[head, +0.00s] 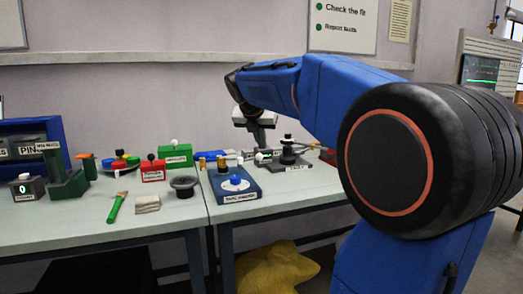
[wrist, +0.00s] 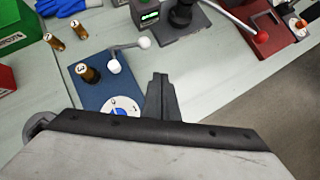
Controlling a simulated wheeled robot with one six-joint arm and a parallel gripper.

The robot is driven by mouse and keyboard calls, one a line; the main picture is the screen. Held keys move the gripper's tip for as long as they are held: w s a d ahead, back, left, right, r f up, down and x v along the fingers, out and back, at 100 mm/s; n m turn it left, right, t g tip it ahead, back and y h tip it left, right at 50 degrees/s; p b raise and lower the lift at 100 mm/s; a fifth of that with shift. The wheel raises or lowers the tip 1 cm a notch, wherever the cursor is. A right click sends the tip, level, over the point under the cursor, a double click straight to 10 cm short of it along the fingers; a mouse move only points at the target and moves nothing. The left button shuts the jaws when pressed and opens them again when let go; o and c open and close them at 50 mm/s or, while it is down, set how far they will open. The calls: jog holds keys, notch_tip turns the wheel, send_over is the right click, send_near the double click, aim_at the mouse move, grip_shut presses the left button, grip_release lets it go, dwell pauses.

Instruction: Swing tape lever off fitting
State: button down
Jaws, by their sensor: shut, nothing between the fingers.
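The blue tape base (head: 225,198) is on the bench in the head view; it also shows in the wrist view (wrist: 92,97). A brass fitting with a dark top marked 3 (wrist: 87,74) stands upright on it, with a blue-and-white dial (wrist: 121,110) nearer me. A thin metal lever (wrist: 127,47) with a white ball knob (wrist: 144,43) reaches right past the base edge from beside a white post (wrist: 114,66). The lever looks beside the fitting, not over it. My gripper (wrist: 160,78) is shut and empty, right of the base; it also shows in the head view (head: 259,143).
A dark stand (head: 290,155) is close to the right of the base. Two loose brass fittings (wrist: 65,37) stand to its left in the wrist view. Bare bench lies right of my gripper.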

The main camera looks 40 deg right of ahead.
jog(key=shift+v, duration=0.95)
jog(key=shift+s+d, duration=0.1)
jog(key=shift+s, duration=0.05)
jog(key=s+a+f+m+y, duration=0.3)
jog(key=s+a+f+m, duration=0.8)
jog(key=s+f+m, duration=0.2)
jog(key=s+a+f+m+y, duration=0.3)
jog(key=s+a+f+m, duration=0.8)
jog(key=s+f, duration=0.4)
jog(key=shift+s+f+m, duration=0.35)
jog(key=shift+s+m, duration=0.55)
